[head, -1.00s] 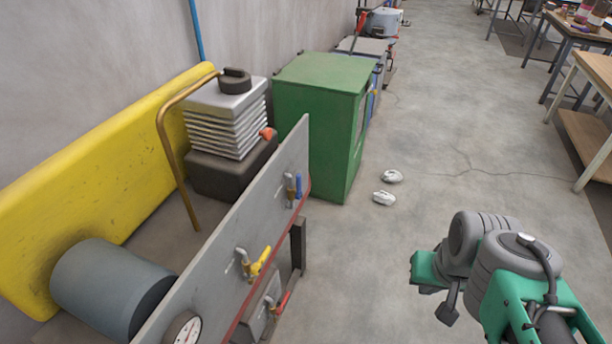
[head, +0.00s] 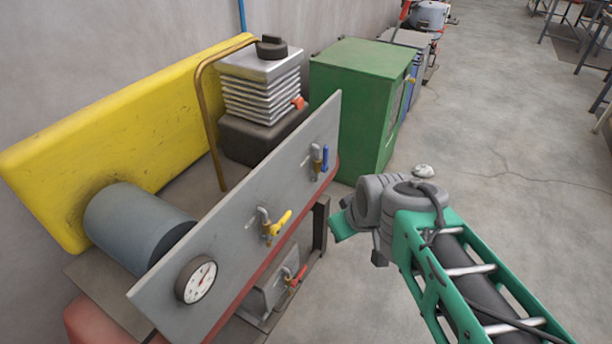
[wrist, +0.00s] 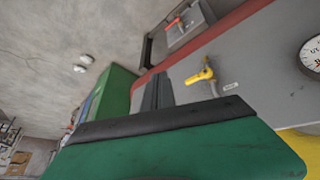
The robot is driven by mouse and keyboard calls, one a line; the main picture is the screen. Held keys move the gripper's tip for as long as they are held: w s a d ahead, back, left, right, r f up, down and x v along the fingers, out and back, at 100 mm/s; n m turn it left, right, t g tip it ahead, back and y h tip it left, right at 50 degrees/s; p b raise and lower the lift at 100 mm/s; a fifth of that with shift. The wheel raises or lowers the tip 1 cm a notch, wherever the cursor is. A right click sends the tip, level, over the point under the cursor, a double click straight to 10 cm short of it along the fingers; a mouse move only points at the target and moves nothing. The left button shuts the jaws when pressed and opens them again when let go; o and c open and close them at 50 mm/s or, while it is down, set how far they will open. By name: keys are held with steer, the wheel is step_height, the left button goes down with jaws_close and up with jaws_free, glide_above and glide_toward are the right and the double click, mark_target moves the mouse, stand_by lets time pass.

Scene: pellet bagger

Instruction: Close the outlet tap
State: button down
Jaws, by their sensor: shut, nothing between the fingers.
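I cannot tell which is the outlet tap, as no label is legible. The yellow tap (wrist: 203,75) and the red tap (wrist: 174,22) also show in the wrist view; the blue one cannot be made out there. My gripper (head: 341,226) is shut and empty, in front of the panel's right end and apart from the taps. Its green body and dark edge cover the lower wrist view.
A round gauge (head: 196,280) sits on the panel's left end. Behind the panel are a grey cylinder (head: 130,222), a finned block (head: 262,90) and a yellow tank (head: 110,140). A green cabinet (head: 350,100) stands beyond.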

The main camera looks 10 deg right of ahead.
steer(key=w+a+f+n+t+y+b, duration=0.1)
steer(key=w+f+n+t+b, duration=0.5)
steer(key=w+f+b, duration=0.4)
steer(key=n+t+y+b, duration=0.1)
steer(key=n+t+b, duration=0.5)
steer(key=n+b, duration=0.4)
glide_toward(325, 159)
steer(key=w+a, duration=0.3)
steer(key=a, duration=0.1)
steer(key=w+d, duration=0.1)
steer(key=w+d+r, duration=0.1)
steer(key=w, duration=0.1)
steer(key=shift+w+d, duration=0.15)
steer(key=shift+w, duration=0.1)
steer(key=shift+r+m, duration=0.1)
steer(key=shift+m, duration=0.2)
